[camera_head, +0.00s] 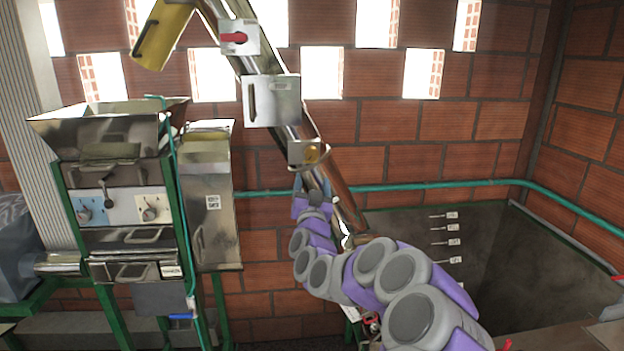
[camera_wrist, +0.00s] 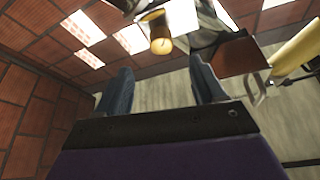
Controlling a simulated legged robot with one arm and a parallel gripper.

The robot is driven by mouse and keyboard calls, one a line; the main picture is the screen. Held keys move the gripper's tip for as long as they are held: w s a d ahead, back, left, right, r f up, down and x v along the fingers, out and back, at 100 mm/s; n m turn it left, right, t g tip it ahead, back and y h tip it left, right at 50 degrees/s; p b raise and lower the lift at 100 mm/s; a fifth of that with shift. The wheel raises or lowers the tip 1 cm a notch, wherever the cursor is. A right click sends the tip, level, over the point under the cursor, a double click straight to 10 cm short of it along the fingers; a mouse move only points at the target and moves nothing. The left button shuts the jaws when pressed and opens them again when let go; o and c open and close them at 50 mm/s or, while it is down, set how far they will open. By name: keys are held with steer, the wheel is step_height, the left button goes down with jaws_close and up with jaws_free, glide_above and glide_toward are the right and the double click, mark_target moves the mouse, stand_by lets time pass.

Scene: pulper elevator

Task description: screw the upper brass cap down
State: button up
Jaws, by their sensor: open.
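The brass cap (camera_head: 313,154) sits on a small metal box fixed to the slanted steel tube (camera_head: 345,205). In the wrist view the cap (camera_wrist: 160,46) is a short golden cylinder, just beyond the fingertips and between their lines. My gripper (camera_head: 308,183) is just below the cap in the head view. In the wrist view my gripper (camera_wrist: 160,64) has its two blue-grey fingers wide apart with nothing between them. I cannot tell how far the cap is screwed down. No second cap is clearly visible.
A steel machine with knobs (camera_head: 122,205) stands at left. A green pipe (camera_head: 440,185) runs along the brick wall. A grey tank (camera_head: 415,235) is at right.

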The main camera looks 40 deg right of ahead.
steer(key=shift+b+v, duration=0.45)
steer(key=shift+v, duration=2.25)
